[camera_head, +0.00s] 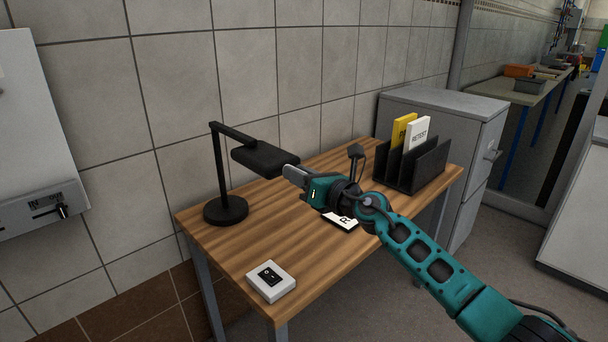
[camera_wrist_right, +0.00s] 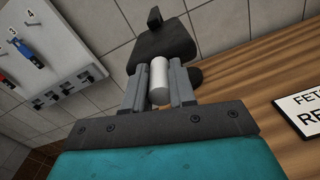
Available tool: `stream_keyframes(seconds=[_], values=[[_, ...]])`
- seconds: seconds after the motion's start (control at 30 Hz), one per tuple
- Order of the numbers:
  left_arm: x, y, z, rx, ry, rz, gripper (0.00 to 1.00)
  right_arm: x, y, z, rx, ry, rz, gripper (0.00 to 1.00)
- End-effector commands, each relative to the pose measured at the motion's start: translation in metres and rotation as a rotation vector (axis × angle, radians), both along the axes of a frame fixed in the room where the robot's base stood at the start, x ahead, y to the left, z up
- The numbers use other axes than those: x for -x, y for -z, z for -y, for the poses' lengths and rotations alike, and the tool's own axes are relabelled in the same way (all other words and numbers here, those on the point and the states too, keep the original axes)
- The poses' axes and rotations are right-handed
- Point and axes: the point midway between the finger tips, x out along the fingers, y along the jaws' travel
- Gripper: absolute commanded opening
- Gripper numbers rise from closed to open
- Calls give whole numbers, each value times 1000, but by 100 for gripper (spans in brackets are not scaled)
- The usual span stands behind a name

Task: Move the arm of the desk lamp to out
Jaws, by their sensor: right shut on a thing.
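The black desk lamp (camera_head: 222,165) stands at the back left of the wooden desk, with a round base, an upright post and an arm reaching right to a flat head (camera_head: 264,157). My right gripper (camera_head: 291,173) is at the right end of the lamp head. In the right wrist view, its fingers (camera_wrist_right: 158,78) are shut on a light grey cylindrical handle (camera_wrist_right: 158,88), with the black lamp head (camera_wrist_right: 160,45) just beyond it. In the head view the fingers largely hide the handle. My left gripper is not in view.
A white switch box (camera_head: 271,282) sits at the desk's front left. A black file rack (camera_head: 428,170) stands at the right end. A lettered sign (camera_head: 342,220) lies under my right arm. A wall panel (camera_head: 40,215) at left has a slider marked IN and OUT.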

Motion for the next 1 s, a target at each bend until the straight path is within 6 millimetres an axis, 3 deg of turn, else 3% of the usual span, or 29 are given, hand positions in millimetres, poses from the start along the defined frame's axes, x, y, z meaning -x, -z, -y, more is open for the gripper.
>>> stream_keyframes(seconds=[0.47, 0.5, 0.7, 1.0], values=[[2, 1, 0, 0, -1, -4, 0, 3, 1, -8, -5, -12, -2, 0], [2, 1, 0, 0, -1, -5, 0, 3, 1, -8, -5, -12, -4, 28], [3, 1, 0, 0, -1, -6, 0, 3, 1, -7, -2, -12, -3, 47], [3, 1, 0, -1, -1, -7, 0, 2, 1, -4, -1, -7, -2, 50]])
